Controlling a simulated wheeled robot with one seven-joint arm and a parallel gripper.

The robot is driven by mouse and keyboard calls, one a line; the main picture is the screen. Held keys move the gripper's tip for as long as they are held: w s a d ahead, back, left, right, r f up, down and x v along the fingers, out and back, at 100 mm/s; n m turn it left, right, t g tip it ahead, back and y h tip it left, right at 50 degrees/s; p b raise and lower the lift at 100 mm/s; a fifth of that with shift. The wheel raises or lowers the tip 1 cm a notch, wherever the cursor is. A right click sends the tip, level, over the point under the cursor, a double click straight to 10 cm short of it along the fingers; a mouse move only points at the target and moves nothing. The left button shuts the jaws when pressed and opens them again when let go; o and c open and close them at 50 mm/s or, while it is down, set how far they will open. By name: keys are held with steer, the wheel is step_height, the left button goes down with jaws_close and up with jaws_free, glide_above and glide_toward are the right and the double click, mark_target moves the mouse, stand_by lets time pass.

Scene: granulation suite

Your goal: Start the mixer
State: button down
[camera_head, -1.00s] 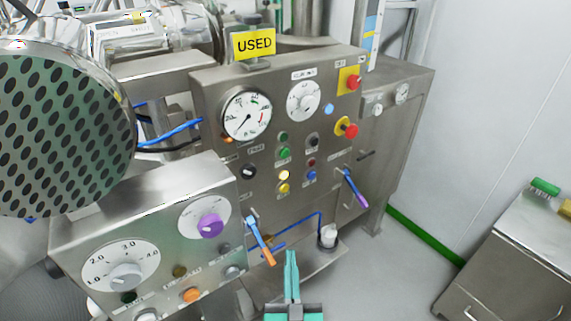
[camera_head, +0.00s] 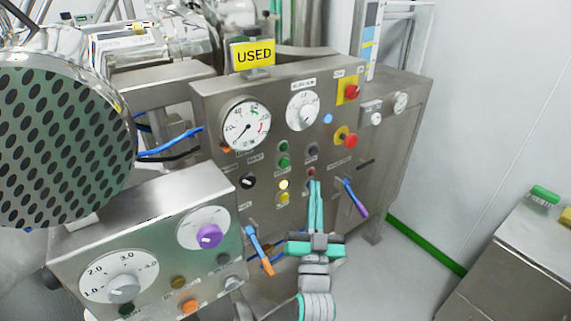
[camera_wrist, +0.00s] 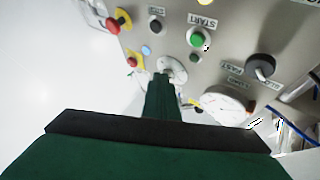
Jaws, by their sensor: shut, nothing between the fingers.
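The mixer's steel control panel (camera_head: 225,165) fills the middle of the head view. A green button (camera_head: 284,161) sits on it below a smaller dark green one (camera_head: 283,146). In the wrist view the larger green button (camera_wrist: 198,38) stands beside a START label (camera_wrist: 200,22). My gripper (camera_head: 315,184) is shut and empty, its teal fingers pointing up in front of the panel, right of and below the green buttons. In the wrist view the gripper (camera_wrist: 162,80) overlaps the lower edge of a white dial. I cannot tell whether the fingertips touch the panel.
Two red mushroom buttons (camera_head: 350,140) stick out at the panel's right. A purple-and-blue lever (camera_head: 354,197) lies just right of my fingers, an orange-and-blue lever (camera_head: 260,249) at lower left. A smaller dial box (camera_head: 150,220) juts forward at left. Floor at right is clear.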

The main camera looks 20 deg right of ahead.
glide_toward(284, 163)
steer(key=w+d+r, duration=0.3)
steer(key=shift+w+d+r, duration=0.15)
steer(key=shift+w+d, duration=0.2)
steer(key=shift+w+a, duration=0.1)
steer(key=shift+w, duration=0.1)
stand_by(2.1)
steer(key=shift+w, duration=0.2)
steer(key=shift+w+a, duration=0.1)
steer(key=shift+w, duration=0.05)
stand_by(0.4)
